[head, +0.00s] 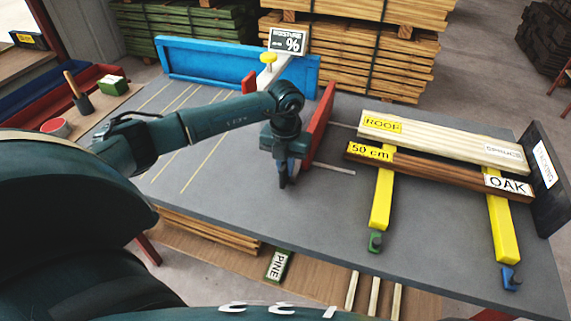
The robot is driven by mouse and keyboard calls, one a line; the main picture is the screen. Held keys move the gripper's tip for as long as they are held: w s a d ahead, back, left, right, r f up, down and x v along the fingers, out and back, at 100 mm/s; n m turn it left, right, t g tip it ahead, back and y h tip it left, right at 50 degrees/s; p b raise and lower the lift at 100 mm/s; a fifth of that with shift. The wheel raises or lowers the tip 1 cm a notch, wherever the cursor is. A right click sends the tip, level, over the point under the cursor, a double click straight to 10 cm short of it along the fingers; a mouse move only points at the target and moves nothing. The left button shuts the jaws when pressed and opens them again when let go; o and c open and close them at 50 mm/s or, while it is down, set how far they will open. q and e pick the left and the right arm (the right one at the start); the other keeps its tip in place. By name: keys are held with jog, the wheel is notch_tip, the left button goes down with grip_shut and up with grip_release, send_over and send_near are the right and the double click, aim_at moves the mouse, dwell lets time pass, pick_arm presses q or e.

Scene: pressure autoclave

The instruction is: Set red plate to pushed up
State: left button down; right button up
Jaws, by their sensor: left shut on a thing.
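The red plate (319,130) stands upright across the grey table (240,215), left of the boards. Two thin pale rods run from its right side. A gap shows between the plate and the left ends of the pale ROOF board (440,142) and the brown OAK board (430,171). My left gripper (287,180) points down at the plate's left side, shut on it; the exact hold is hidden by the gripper. My right gripper is not in view.
The boards lie across two yellow bars (384,188) (503,232). A dark upright end plate (545,178) stands at their right end. A blue rail (205,62) and a moisture sign (288,41) are at the back. The table's left part is bare.

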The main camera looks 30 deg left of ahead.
pick_arm(q)
jog(key=d, duration=0.3)
jog(key=w+d+b, duration=0.1)
jog(key=d, duration=0.2)
jog(key=w+d, duration=0.1)
jog(key=d, duration=0.2)
jog(key=shift+w+b, duration=0.15)
jog(key=shift+b, duration=0.2)
jog(key=shift+w+d, duration=0.15)
jog(key=shift+d, duration=0.45)
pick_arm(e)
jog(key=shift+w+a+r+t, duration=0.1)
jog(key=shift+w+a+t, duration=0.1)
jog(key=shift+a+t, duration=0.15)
pick_arm(q)
jog(key=shift+r, duration=0.1)
jog(key=c, duration=1.4)
grip_release()
jog(key=shift+c, duration=0.2)
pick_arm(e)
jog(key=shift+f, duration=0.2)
pick_arm(q)
notch_tip(320, 180, up, 13)
jog(key=b, duration=0.1)
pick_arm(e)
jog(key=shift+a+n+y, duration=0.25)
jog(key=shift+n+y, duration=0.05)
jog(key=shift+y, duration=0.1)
